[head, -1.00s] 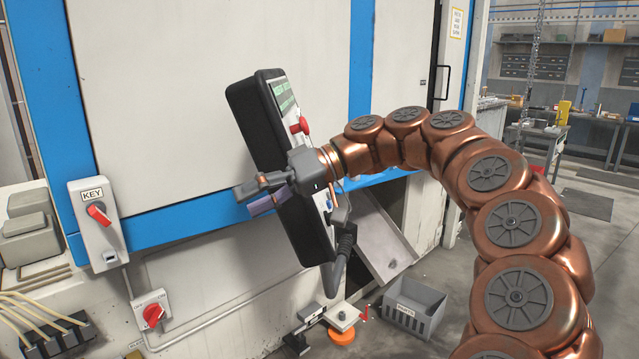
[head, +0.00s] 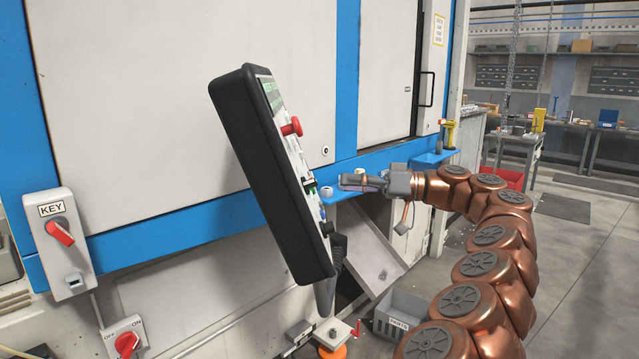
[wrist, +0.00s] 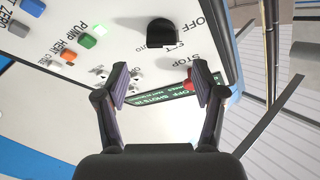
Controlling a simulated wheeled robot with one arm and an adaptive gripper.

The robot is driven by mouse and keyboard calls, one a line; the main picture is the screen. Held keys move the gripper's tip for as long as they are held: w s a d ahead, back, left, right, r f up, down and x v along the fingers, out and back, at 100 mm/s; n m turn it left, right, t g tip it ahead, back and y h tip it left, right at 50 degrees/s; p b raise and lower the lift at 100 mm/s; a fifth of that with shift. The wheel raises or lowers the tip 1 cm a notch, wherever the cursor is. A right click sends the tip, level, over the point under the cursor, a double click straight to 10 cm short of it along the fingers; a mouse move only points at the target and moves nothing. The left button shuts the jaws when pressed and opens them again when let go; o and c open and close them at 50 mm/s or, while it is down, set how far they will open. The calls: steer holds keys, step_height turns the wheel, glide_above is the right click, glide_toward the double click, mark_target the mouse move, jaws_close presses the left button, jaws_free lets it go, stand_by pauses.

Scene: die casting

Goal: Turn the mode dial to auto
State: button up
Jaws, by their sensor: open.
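The control pendant (head: 262,175) is a tilted black box seen mostly from its side, with its button face towards the right. A black knob (head: 309,184) sticks out of that face, below a red stop button (head: 291,127). In the wrist view the black knob (wrist: 166,32) is ahead of my fingers, with upside-down labels beside it, one reading OFF. I cannot tell its setting. My gripper (head: 344,182) is open and empty, right of the knob with a gap between. In the wrist view its two fingertips (wrist: 159,83) are spread, with the red stop button (wrist: 189,80) appearing near the right one.
The wrist view shows a row of small coloured buttons, including a green one (wrist: 88,41), left of the knob. A key switch box (head: 62,245) and an OFF/ON switch (head: 126,343) are at the left. A grey bin (head: 400,315) stands below the arm.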

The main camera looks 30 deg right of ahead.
mark_target(310, 185)
steer(key=shift+x, duration=3.4)
steer(key=c, duration=1.1)
steer(key=shift+c, duration=0.2)
